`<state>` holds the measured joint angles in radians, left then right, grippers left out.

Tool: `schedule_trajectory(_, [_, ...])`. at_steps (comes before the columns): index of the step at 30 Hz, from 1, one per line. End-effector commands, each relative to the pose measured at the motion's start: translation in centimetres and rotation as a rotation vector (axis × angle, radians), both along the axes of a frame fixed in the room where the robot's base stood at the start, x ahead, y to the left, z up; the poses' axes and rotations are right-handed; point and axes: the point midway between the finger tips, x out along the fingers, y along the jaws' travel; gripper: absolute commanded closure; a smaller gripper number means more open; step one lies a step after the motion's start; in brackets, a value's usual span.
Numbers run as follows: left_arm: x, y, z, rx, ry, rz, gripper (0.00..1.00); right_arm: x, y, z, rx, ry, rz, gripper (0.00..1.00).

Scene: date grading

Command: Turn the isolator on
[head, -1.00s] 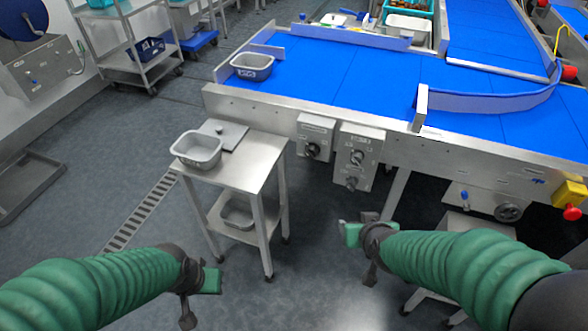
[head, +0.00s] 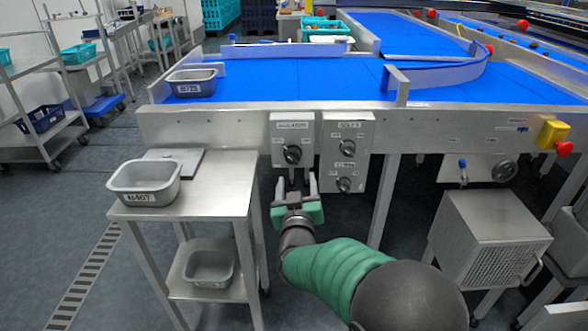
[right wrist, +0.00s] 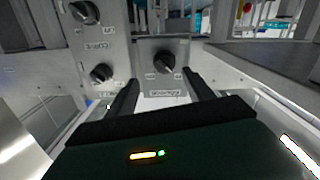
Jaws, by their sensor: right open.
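The isolator is a grey box (head: 291,134) on the front of the blue conveyor, with a black rotary knob (head: 292,154) below its label. In the right wrist view, which is upside down, the isolator knob (right wrist: 164,62) lies just beyond and between my fingers. My right gripper (head: 297,184) is open and empty, just below the isolator box in the head view. Its two dark fingers (right wrist: 162,90) also show in the right wrist view, apart from the knob. I cannot tell which mark the knob points to. My left gripper is out of view.
A second box (head: 346,152) with two similar knobs stands close right of the isolator. A steel stand (head: 215,195) with a grey tub (head: 146,182) is at left. A red emergency button (head: 564,148) on a yellow box is at far right.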

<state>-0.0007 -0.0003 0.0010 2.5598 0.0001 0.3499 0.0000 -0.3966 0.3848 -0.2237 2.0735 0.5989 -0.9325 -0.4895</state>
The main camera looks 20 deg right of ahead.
Motion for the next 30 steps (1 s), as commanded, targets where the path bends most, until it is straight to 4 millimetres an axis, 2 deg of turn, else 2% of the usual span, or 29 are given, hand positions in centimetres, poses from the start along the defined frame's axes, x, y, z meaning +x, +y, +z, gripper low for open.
schedule_trajectory(1, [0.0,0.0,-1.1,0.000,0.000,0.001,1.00,1.3,-0.2,-0.6,0.000,-0.003,0.001,0.39])
schedule_trajectory(6, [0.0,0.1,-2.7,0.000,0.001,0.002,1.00,5.5,-1.5,-0.6,-0.001,-0.002,0.000,0.39])
schedule_trajectory(12, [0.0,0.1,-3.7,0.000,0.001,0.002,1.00,9.0,-2.6,-0.4,0.002,0.001,0.001,0.39])
schedule_trajectory(16, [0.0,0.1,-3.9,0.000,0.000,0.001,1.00,9.9,-2.7,-0.1,0.000,0.001,0.003,0.39])
schedule_trajectory(23, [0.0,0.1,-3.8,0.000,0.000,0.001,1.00,10.0,-2.7,-0.1,0.000,0.002,0.004,0.39])
schedule_trajectory(30, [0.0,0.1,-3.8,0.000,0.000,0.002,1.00,10.0,-2.7,-0.1,0.000,0.001,0.003,0.69])
